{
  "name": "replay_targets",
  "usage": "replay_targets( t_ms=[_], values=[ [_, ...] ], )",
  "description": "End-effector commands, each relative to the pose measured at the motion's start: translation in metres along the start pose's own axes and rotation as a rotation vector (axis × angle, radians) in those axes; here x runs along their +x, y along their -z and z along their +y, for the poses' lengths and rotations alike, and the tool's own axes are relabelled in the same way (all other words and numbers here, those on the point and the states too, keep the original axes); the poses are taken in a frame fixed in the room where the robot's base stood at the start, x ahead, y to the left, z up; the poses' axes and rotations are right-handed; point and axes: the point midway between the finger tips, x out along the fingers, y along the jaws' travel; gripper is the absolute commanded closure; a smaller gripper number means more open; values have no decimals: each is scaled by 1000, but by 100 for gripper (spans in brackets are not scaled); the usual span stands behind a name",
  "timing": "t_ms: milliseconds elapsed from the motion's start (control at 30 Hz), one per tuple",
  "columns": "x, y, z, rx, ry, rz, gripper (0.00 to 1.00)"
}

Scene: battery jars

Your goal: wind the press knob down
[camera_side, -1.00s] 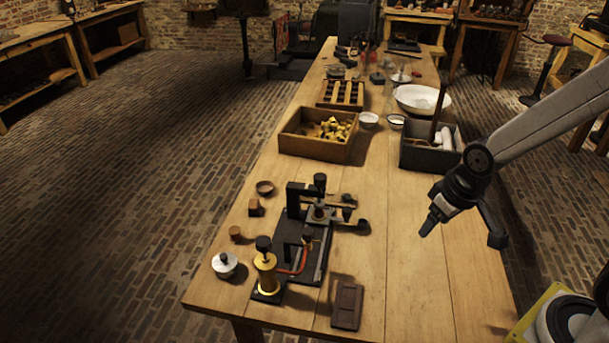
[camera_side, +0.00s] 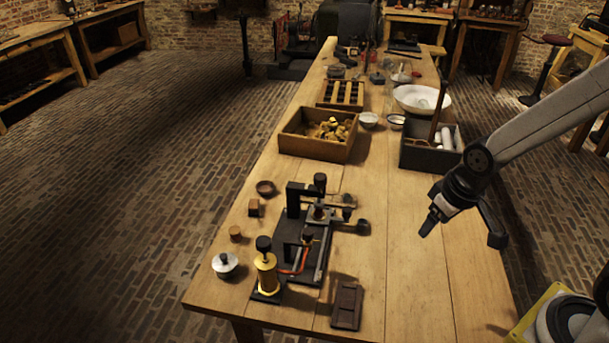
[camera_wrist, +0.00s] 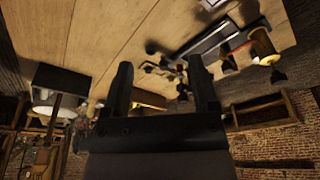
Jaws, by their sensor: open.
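The press is a black frame (camera_side: 295,200) on a dark base plate near the front of the table in the side view. Its black upright knob (camera_side: 320,181) stands on top of the frame's arm. My gripper (camera_side: 430,225) hangs above the table to the right of the press, well apart from it, pointing down and left. In the wrist view my gripper (camera_wrist: 163,75) has its two fingers spread, with nothing held between them. The press parts show small and dark beyond the fingers there, and I cannot tell the knob apart.
A dark flat tray (camera_side: 347,307) lies in front. A wooden box (camera_side: 310,145) and a grey bin (camera_side: 420,155) stand behind.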

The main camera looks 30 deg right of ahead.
Motion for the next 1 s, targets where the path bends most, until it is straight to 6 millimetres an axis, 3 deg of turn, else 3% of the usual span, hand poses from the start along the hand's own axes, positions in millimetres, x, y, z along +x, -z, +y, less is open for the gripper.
replay_targets(
  t_ms=[167, 367, 1000],
  values=[
    [2, 4, -1, 1, 2, 12, 13],
    [12, 28, -6, 7, 12, 84, 13],
    [84, 177, -36, 81, 12, 639, 13]
  ],
)
